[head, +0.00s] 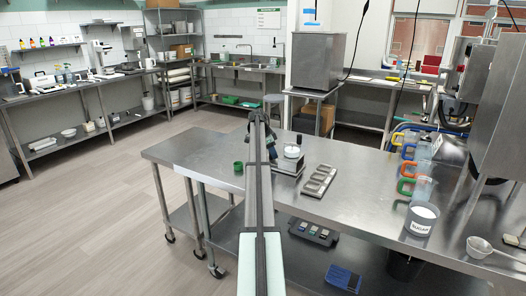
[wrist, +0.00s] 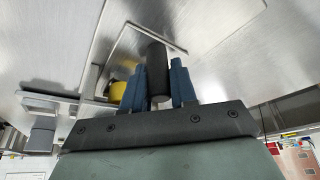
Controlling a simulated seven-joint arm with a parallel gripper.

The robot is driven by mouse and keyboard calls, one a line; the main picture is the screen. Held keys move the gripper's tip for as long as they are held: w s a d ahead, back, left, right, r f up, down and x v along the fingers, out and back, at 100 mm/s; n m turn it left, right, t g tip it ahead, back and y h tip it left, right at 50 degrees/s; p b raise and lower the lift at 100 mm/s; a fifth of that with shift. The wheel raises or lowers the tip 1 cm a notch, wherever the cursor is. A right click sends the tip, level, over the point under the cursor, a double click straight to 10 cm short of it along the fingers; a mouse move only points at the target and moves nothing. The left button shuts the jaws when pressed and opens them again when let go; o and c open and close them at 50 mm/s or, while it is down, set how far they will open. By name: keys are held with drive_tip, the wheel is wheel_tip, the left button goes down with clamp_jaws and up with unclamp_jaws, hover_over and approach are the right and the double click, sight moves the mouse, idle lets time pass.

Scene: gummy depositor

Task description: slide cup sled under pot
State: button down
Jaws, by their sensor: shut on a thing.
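My gripper (wrist: 158,80) shows in the wrist view with its two blue fingers shut on a black cylindrical handle (wrist: 156,58). What the handle is fixed to is not clear, so I cannot tell for sure that it belongs to the cup sled. In the head view my arm covers most of the gripper and the handle. A small metal stand with a white round cup (head: 292,152) on it is just right of the arm's far end. I cannot make out the pot for certain. A yellow object (wrist: 117,91) sits behind the left finger in the wrist view.
A labelled sugar container (head: 421,219) and a scoop (head: 480,246) stand farther right.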

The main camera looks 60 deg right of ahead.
drive_tip(key=shift+s, duration=1.25)
drive_tip(key=c, duration=1)
unclamp_jaws()
drive_tip(key=shift+o, duration=0.2)
drive_tip(key=shift+w, duration=0.1)
drive_tip(key=w, duration=1)
drive_tip(key=shift+r, duration=0.3)
drive_tip(key=v, duration=1.3)
drive_tip(key=w+a+f+n, duration=0.1)
drive_tip(key=w+a+f, duration=0.2)
drive_tip(key=a, duration=0.1)
drive_tip(key=w+a+f+n+t, duration=0.1)
drive_tip(key=w+a+f, duration=0.2)
drive_tip(key=w+a, duration=0.1)
drive_tip(key=w+a+f+n+h, duration=0.1)
drive_tip(key=w+a+f+n, duration=0.1)
drive_tip(key=w+a+f, duration=0.1)
drive_tip(key=shift+w+a, duration=0.75)
drive_tip(key=shift+w+a+f+t, duration=0.3)
drive_tip(key=shift+w+a+f, duration=0.1)
drive_tip(key=shift+w+a, duration=0.25)
